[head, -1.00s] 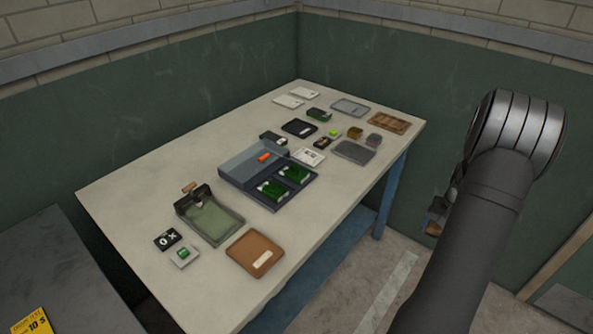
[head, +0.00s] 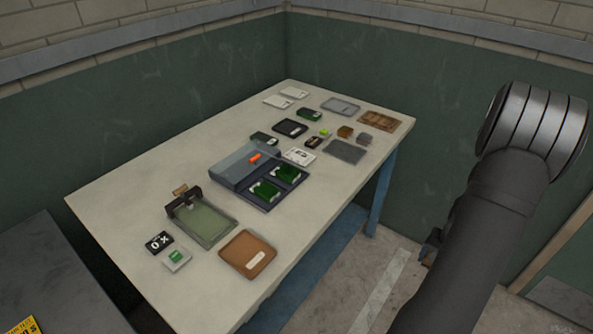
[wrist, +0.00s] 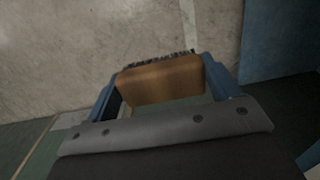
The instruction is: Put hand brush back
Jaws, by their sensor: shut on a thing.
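The hand brush (wrist: 160,82) has a brown wooden block with dark bristles along its far edge in the wrist view. My gripper (wrist: 158,90) is shut on it, with one blue finger at each end of the block. The brush is held over bare floor, apart from the table. In the head view my arm hides the brush and nearly all of my gripper on the right side. No place clearly marked for the brush can be made out.
The pale table (head: 140,170) carries a grey-blue two-slot station (head: 230,165) with green blocks, a green tray (head: 208,226), a brown tray (head: 247,254), a grey mat (head: 345,152) and a slatted brown tray (head: 379,121). Its left strip is clear. A dark bench (head: 60,275) stands at lower left.

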